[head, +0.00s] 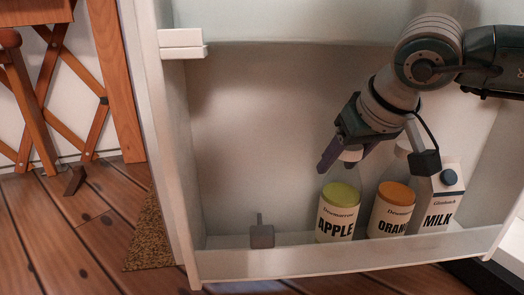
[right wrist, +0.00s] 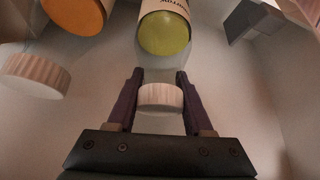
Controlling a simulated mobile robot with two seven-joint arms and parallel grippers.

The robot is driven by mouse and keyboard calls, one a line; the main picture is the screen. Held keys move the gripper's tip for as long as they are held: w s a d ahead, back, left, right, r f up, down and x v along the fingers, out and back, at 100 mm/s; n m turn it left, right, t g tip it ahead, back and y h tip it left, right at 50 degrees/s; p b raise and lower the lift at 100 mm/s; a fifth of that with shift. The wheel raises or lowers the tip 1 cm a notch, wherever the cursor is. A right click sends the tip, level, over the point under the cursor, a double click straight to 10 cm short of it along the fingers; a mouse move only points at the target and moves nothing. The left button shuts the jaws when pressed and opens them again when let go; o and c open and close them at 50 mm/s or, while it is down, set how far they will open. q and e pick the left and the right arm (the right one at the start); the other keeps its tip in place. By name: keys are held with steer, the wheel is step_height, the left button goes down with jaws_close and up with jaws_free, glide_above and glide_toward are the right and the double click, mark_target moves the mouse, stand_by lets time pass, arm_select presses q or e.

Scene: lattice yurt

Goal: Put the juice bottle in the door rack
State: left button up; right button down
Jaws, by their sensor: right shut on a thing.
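The apple juice bottle (head: 337,222) is cream with a green top and a white cap (head: 350,156). It stands upright within the door rack (head: 290,263), its base partly behind the front rail; I cannot tell whether it touches the rack floor. My right gripper (head: 344,160) points down over it and is shut on its white cap. In the right wrist view, my right gripper (right wrist: 160,92) has the ribbed cap (right wrist: 160,97) between its purple fingers, with the green top (right wrist: 165,36) beyond. My left gripper is not in view.
An orange juice bottle (head: 390,216) with its own white cap (head: 403,148) stands just right of it, then a milk carton (head: 441,207). A small grey block (head: 262,236) is at the rack's left. Free room lies between that block and the apple bottle.

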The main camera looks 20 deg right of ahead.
mark_target(353, 147)
steer(key=shift+w, duration=0.15)
steer(key=shift+c, duration=1.5)
jaws_free()
steer(key=shift+f, duration=0.15)
steer(key=shift+r, duration=0.4)
steer(key=p+v, duration=0.5)
steer(key=shift+r, duration=0.3)
steer(key=s+a+p, duration=0.1)
steer(key=s+p, duration=0.2)
steer(key=s, duration=0.9)
steer(key=shift+f, duration=0.5)
steer(key=shift+a, duration=0.15)
